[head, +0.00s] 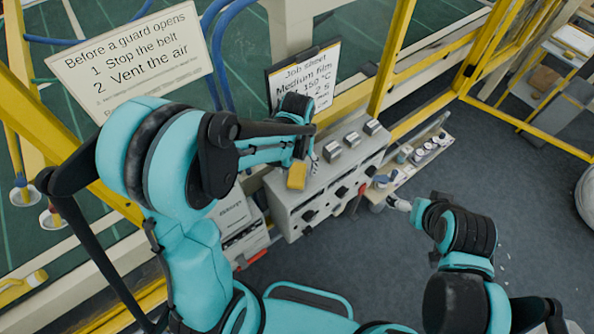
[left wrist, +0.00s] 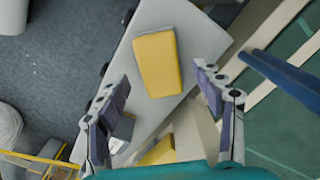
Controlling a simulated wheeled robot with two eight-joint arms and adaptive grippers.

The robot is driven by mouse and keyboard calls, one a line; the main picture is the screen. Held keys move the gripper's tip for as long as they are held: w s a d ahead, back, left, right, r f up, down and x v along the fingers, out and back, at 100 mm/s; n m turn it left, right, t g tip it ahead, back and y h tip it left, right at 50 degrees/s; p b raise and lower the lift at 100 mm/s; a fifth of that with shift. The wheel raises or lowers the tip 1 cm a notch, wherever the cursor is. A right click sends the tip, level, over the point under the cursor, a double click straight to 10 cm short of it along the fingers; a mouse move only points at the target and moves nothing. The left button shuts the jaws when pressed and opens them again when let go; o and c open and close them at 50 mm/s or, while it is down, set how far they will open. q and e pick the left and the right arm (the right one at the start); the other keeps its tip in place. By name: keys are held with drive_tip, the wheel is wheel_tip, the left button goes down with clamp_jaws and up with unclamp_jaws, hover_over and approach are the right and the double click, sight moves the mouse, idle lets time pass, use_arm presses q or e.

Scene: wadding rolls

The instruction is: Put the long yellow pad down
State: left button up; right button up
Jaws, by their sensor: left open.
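The long yellow pad (left wrist: 158,63) lies flat on the grey top of the control cabinet (left wrist: 135,92) in the left wrist view. In the head view the pad (head: 297,177) shows at the cabinet's left end, partly hidden by my left arm. My left gripper (left wrist: 160,88) is open, with its fingers apart on either side of the pad's near end and no visible contact. In the head view this gripper (head: 312,150) is just above the pad. My right gripper (head: 399,203) is off to the right, over the floor; its fingers are too small to read.
Metal blocks (head: 352,140) stand along the cabinet top (head: 315,185), with dark knobs on its front. A shelf with small jars (head: 420,155) is to the right. A job sheet sign (head: 304,80) and yellow guard frame (head: 390,55) stand behind. The floor (head: 370,255) in front is clear.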

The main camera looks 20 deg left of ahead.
sight(297, 174)
use_arm(q)
wheel_tip(297, 174, up, 9)
drive_tip(key=p, duration=0.1)
drive_tip(key=shift+s, duration=0.1)
idle(0.6)
